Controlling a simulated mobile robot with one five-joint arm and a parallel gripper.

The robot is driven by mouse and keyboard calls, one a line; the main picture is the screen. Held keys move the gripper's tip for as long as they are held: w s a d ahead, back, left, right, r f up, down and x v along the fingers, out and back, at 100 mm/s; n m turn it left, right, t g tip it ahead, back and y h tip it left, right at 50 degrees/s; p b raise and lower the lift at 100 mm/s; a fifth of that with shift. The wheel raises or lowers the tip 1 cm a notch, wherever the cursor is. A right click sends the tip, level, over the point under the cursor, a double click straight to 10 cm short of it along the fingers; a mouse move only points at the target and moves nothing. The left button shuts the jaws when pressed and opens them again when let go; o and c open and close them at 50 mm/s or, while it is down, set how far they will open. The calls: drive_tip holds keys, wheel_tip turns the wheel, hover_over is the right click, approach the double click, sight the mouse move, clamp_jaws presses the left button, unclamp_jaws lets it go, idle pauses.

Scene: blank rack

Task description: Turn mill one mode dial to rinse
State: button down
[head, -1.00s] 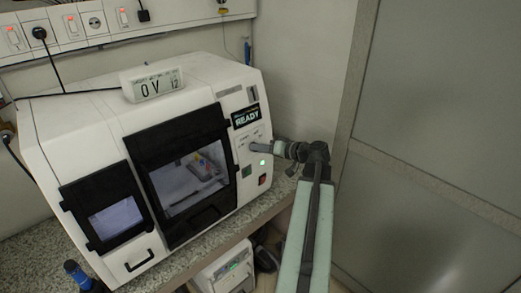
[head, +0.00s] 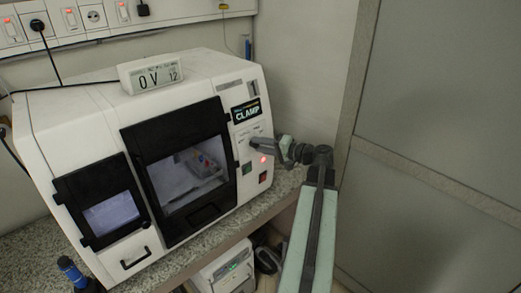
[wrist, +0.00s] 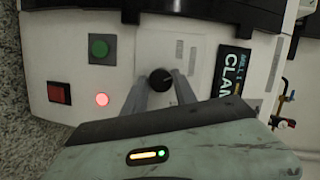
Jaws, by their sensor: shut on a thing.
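The mill (head: 75,128) is a white machine with black-framed windows, on a speckled counter in the head view. Its mode dial (wrist: 160,79) is a small black knob on the right side of the front panel, seen in the wrist view. My gripper (wrist: 161,85) is shut on the dial, one grey finger on each side. The indicator light (head: 263,160) is red. The dial's mode labels are too small to read.
A green button (head: 247,169) and a red switch (head: 263,178) sit below the dial. A small white display box (head: 150,77) stands on top of the mill. A grey panelled wall (head: 440,110) stands to the right of my arm.

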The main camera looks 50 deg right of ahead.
drive_tip(key=m+b, duration=0.1)
drive_tip(key=m, duration=0.1)
drive_tip(key=m+t+b, duration=0.1)
drive_tip(key=m+b, duration=0.1)
drive_tip(key=m, duration=0.1)
drive_tip(key=shift+a+f+m+t, duration=0.1)
drive_tip(key=shift+f+m+t, duration=0.15)
drive_tip(key=shift+m+t, duration=0.05)
drive_tip(key=shift+r+m+t+h+b, duration=0.1)
drive_tip(key=shift+m+t+h+b, duration=0.45)
drive_tip(key=shift+m, duration=1.45)
drive_tip(key=c, duration=1)
unclamp_jaws()
drive_tip(key=s, duration=0.5)
drive_tip(key=s+d, duration=0.1)
drive_tip(key=s, duration=0.1)
drive_tip(key=shift+s+f+b, duration=0.2)
drive_tip(key=shift+s+b, duration=0.2)
